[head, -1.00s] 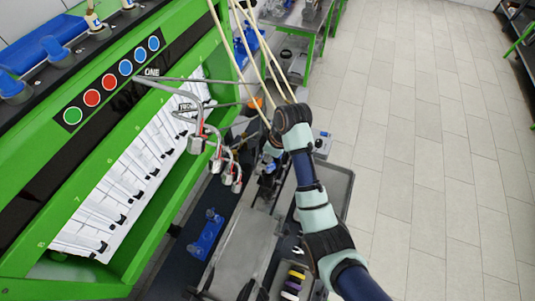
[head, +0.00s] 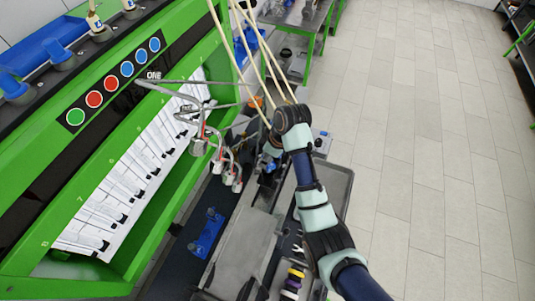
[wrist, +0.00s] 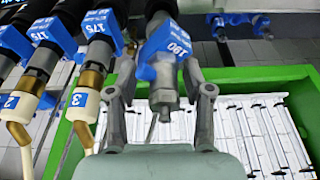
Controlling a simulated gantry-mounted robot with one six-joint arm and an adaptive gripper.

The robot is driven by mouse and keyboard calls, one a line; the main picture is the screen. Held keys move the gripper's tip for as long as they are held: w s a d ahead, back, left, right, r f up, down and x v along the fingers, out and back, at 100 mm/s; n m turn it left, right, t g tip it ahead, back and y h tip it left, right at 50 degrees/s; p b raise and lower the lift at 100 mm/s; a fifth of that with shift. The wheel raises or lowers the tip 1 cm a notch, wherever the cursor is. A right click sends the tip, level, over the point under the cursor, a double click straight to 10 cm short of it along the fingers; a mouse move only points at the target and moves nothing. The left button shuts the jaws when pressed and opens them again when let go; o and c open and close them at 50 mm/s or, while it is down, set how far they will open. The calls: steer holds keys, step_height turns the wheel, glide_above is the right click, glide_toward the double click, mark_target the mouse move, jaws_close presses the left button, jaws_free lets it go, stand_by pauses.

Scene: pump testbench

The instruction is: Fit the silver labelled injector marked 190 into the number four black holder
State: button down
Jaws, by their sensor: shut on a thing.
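The silver injector (wrist: 166,80) with a blue label marked 190 is upright in the wrist view, between the fingers of my gripper (wrist: 160,115). My gripper is shut on its lower body. The injector's upper end meets a dark grey part (wrist: 160,8) at the top edge; I cannot tell whether that is the number four holder or how far in it sits. No number 4 label shows. To the left are black holders (wrist: 92,55) with injectors labelled 175, above tags 2 (wrist: 12,102) and 3 (wrist: 80,100). In the head view my arm hides the injector.
Cream hoses (wrist: 85,125) hang under the neighbouring places, close to my left finger. A green trough (wrist: 250,75) with glass tubes lies behind my gripper.

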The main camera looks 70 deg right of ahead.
steer(key=shift+f+b, duration=0.6)
steer(key=shift+f, duration=0.6)
steer(key=shift+p, duration=0.75)
steer(key=shift+f+b, duration=0.4)
steer(key=shift+f, duration=0.25)
stand_by(0.5)
steer(key=c, duration=0.7)
jaws_free()
steer(key=shift+c, duration=0.2)
steer(key=p+v, duration=0.3)
steer(key=shift+w, duration=0.1)
steer(key=v, duration=0.8)
